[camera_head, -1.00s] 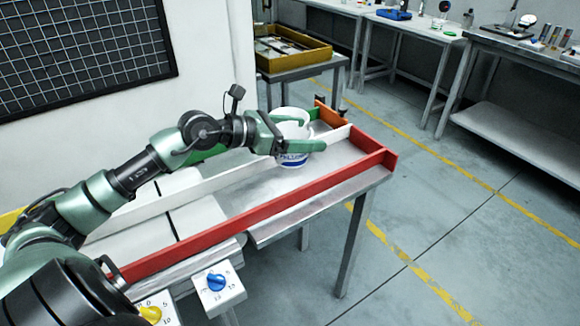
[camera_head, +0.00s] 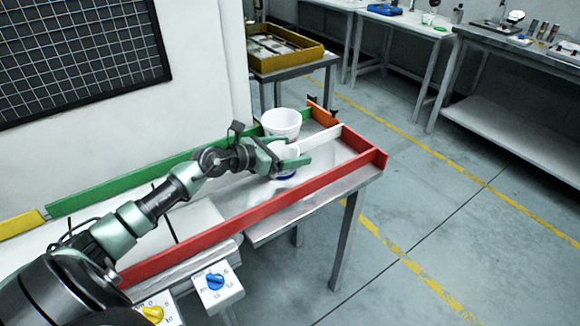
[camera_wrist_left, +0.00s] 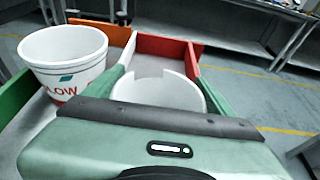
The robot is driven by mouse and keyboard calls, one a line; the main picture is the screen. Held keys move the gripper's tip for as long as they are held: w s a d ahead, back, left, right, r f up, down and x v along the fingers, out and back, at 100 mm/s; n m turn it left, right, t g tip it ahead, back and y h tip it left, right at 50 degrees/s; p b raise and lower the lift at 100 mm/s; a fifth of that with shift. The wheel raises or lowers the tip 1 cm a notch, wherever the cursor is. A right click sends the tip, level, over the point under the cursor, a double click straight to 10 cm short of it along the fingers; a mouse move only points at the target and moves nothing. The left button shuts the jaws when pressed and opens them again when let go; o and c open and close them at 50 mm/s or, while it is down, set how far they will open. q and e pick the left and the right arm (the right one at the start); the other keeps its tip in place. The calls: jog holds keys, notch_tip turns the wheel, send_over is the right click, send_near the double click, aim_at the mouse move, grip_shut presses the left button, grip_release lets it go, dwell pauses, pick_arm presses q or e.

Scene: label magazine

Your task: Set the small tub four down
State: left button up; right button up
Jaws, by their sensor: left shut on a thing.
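My left gripper (camera_head: 285,160) is shut on a small white tub (camera_head: 288,152) with a dark blue mark low on its side. The tub looks upright between the two green fingers, over the front lane near the far end of the table. Its white rim shows between the fingers in the left wrist view (camera_wrist_left: 160,88). The gripper hides much of its side and base, so I cannot tell whether it touches the surface. My right gripper is not in view.
A larger white tub (camera_head: 282,122) with red lettering stands close behind, in the lane by the green rail (camera_head: 130,187). A white divider (camera_head: 325,137) and a red rail (camera_head: 250,215) bound the front lane. An orange end wall (camera_head: 322,114) closes the back lane.

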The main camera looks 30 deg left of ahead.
pick_arm(q)
jog(key=shift+f+b, duration=0.45)
jog(key=shift+f, duration=2.1)
jog(key=o, duration=1)
jog(key=shift+f, duration=0.1)
jog(key=shift+r, duration=0.25)
jog(key=shift+s+a+f, duration=0.1)
jog(key=shift+s+a, duration=0.05)
jog(key=shift+s, duration=0.15)
jog(key=b+v, duration=0.1)
jog(key=v, duration=1)
jog(key=shift+s+r, duration=0.15)
jog(key=shift+r, duration=0.05)
